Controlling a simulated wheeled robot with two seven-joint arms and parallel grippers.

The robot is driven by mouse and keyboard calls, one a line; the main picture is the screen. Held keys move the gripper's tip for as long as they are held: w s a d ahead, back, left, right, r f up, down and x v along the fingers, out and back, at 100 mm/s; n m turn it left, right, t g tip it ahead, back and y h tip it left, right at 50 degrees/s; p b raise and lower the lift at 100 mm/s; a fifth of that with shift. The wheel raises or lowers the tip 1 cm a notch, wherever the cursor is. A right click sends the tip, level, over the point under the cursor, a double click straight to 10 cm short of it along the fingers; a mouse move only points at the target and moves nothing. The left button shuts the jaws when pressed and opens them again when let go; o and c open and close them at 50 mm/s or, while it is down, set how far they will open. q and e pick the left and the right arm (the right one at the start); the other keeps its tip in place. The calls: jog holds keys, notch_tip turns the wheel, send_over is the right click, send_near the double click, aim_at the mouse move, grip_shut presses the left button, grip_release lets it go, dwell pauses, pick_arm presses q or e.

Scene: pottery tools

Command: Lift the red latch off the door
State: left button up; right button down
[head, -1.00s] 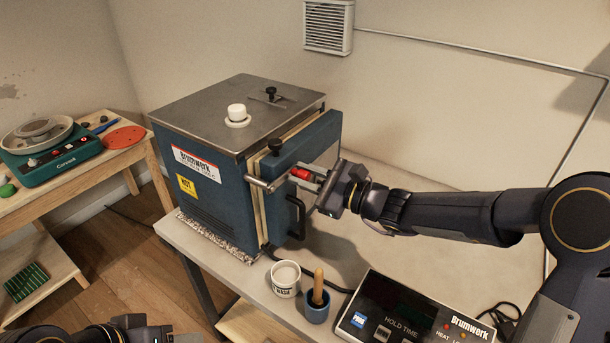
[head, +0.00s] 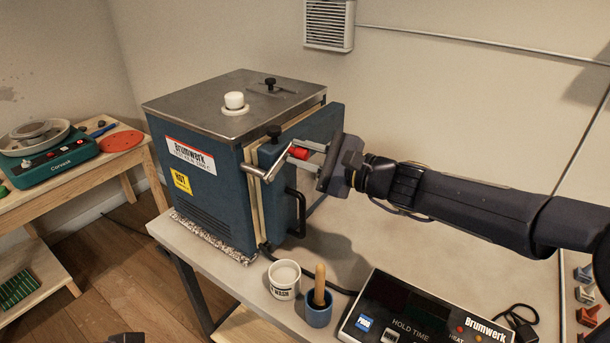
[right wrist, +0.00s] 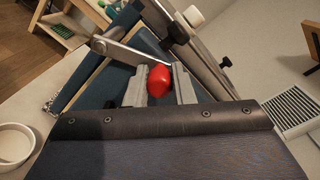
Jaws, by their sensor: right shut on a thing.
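The blue kiln door (head: 315,150) stands at the right side of the kiln and looks shut. Its latch is a metal bar (head: 262,172) with a red grip (head: 300,153), slanting up to the right. My right gripper (head: 302,155) is shut on the red grip; the fingers partly hide it in the head view. In the right wrist view the red grip (right wrist: 159,80) sits between the two fingers, with the metal bar (right wrist: 118,52) running off to the left. A dark bit of my left gripper (head: 127,339) shows at the bottom edge, its fingers not visible.
A black door handle (head: 298,212) is below the latch. A white cup (head: 284,290), a blue pot (head: 319,312) with a wooden-handled tool and a control box (head: 420,318) stand in front of the kiln. A side table (head: 75,180) is at the left.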

aim_at(296, 149)
jog(key=n+b, duration=0.2)
jog(key=s+a+r+n+b, duration=0.1)
jog(key=b, duration=0.1)
jog(key=s+r+n+b, duration=0.1)
jog(key=n, duration=0.1)
jog(key=shift+a+r+n+b, duration=0.1)
jog(key=shift+a+n+b, duration=0.1)
jog(key=shift+n+b, duration=0.15)
jog(key=shift+s+a+r+n+b, duration=0.25)
jog(key=shift+s+n+b, duration=0.1)
jog(key=shift+n+b, duration=0.45)
jog(key=shift+s+a+r+n+t+h+b, duration=0.15)
jog(key=shift+s+a+n+b, duration=0.3)
jog(key=shift+n+b, duration=0.55)
jog(key=shift+s+a+r+n+t+h+b, duration=0.1)
jog(key=shift+s+a+r+n+b, duration=0.15)
jog(key=shift+s+n+b, duration=0.65)
jog(key=shift+s+a+r+n+t+h+b, duration=0.2)
jog(key=shift+a+n+b, duration=0.3)
jog(key=shift+n, duration=0.85)
jog(key=shift+s+f, duration=0.1)
jog(key=shift+f, duration=0.05)
jog(key=c, duration=1.2)
grip_release()
jog(key=shift+d, duration=0.1)
jog(key=shift+c, duration=0.2)
